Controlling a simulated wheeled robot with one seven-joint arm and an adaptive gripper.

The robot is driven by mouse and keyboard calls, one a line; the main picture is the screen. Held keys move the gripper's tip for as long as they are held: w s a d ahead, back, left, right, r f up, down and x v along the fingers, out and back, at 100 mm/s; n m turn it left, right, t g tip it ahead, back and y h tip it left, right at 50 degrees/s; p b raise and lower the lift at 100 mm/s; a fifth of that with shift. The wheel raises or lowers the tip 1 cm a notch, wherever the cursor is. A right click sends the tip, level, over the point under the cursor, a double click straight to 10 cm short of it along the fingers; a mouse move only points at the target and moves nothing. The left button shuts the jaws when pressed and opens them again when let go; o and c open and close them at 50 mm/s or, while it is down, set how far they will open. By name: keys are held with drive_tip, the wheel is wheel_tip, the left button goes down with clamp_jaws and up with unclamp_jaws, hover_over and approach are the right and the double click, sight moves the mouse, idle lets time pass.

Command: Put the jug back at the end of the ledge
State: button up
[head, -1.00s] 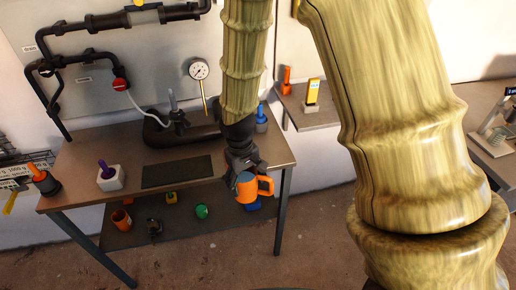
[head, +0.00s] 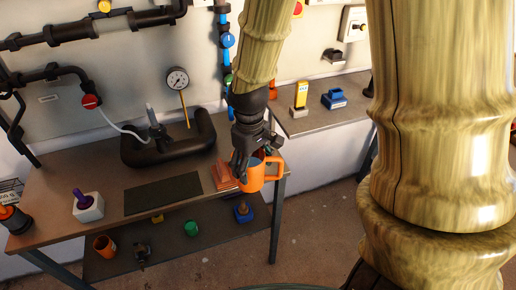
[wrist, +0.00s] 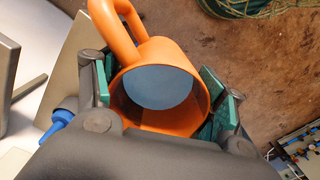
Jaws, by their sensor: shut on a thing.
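The jug (head: 251,178) is orange with a loop handle, which points right in the head view. My gripper (head: 247,160) is shut on it at the bench's front right corner. In the wrist view the jug (wrist: 160,95) sits between green finger pads, with its opening towards the camera and a blue-grey inside. I cannot tell whether it touches the bench. The brown bench top (head: 110,195) is the nearest ledge-like surface, and its right end is by the jug.
A reddish block (head: 221,175) lies just left of the jug. A lower shelf (head: 165,238) holds small items.

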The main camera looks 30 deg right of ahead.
drive_tip(key=w+d+p, duration=0.1)
drive_tip(key=w+d, duration=0.1)
drive_tip(key=w, duration=0.1)
drive_tip(key=w+d, duration=0.2)
drive_tip(key=d, duration=0.1)
drive_tip(key=w+d+f+p, duration=0.1)
drive_tip(key=w+d, duration=0.2)
drive_tip(key=shift+w+f+p, duration=0.1)
drive_tip(key=shift+w+p, duration=0.2)
drive_tip(key=shift+w, duration=0.05)
drive_tip(key=shift+f+p, duration=0.6)
drive_tip(key=shift+f, duration=1.15)
drive_tip(key=shift+f, duration=0.15)
drive_tip(key=o, duration=1.3)
drive_tip(key=shift+r+b, duration=1.3)
drive_tip(key=shift+r, duration=4.9)
drive_tip(key=shift+w, duration=0.1)
